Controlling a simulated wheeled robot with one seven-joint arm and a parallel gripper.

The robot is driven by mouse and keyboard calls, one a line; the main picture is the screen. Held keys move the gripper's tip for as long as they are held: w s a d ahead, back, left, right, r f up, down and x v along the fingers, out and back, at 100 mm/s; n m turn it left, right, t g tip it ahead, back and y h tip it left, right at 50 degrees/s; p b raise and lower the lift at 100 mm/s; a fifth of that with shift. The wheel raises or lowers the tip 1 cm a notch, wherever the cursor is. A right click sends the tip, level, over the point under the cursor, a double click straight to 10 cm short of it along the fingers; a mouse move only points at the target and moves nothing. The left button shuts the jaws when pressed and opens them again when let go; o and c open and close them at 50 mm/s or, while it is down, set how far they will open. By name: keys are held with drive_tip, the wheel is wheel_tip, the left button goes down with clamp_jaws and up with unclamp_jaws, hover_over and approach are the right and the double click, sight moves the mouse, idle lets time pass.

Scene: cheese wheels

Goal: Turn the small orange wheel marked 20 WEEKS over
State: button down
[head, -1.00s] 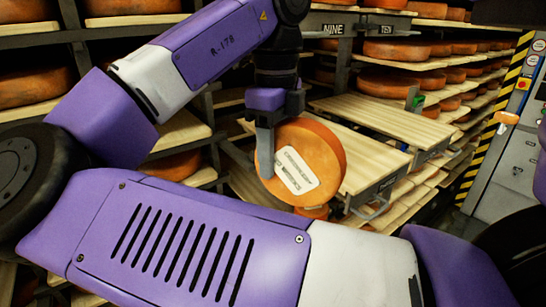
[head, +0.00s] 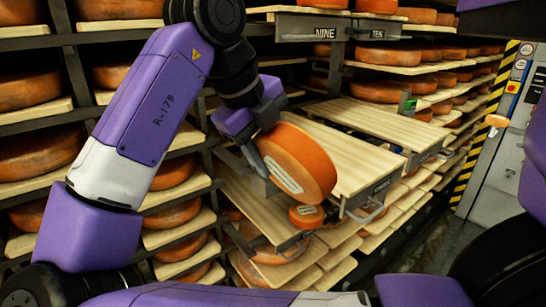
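An orange wheel (head: 308,160) with a pale label on its face hangs tilted in my gripper (head: 262,160). The label's text is too small to read. One grey finger shows at the wheel's left side; the other is hidden, and the gripper appears shut on the wheel. A smaller-looking orange wheel (head: 306,216) with a dark, unreadable mark lies just below it, near the front of a pulled-out lower board (head: 247,203). I cannot tell whether the two wheels touch, or which is marked 20 WEEKS.
Pulled-out wooden boards (head: 345,150) with metal front handles stand just right of the held wheel, with another board (head: 375,120) behind. Shelves of larger wheels (head: 28,155) fill the left and back. A grey cabinet (head: 498,150) with a striped edge stands right. The lower board's left part is bare.

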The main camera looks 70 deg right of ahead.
drive_tip(key=g+h+b, duration=0.1)
drive_tip(key=h+b, duration=0.2)
drive_tip(key=shift+a+f+g+h, duration=0.1)
drive_tip(key=shift+f+g+h, duration=0.1)
drive_tip(key=shift+g+h, duration=0.15)
drive_tip(key=g+h+b, duration=0.1)
drive_tip(key=h+b, duration=0.2)
drive_tip(key=b, duration=0.1)
drive_tip(key=shift+w+f+g, duration=0.1)
drive_tip(key=shift+g, duration=0.25)
drive_tip(key=shift+h+b, duration=0.55)
drive_tip(key=shift+b, duration=0.25)
drive_tip(key=g+h+b, duration=0.1)
drive_tip(key=h+b, duration=0.1)
drive_tip(key=b, duration=0.3)
drive_tip(key=shift+f+g+h, duration=0.1)
drive_tip(key=shift+g+h, duration=0.3)
drive_tip(key=shift+a+h+b, duration=0.1)
drive_tip(key=shift+h+b, duration=0.4)
drive_tip(key=shift+b, duration=0.25)
drive_tip(key=shift+r, duration=0.2)
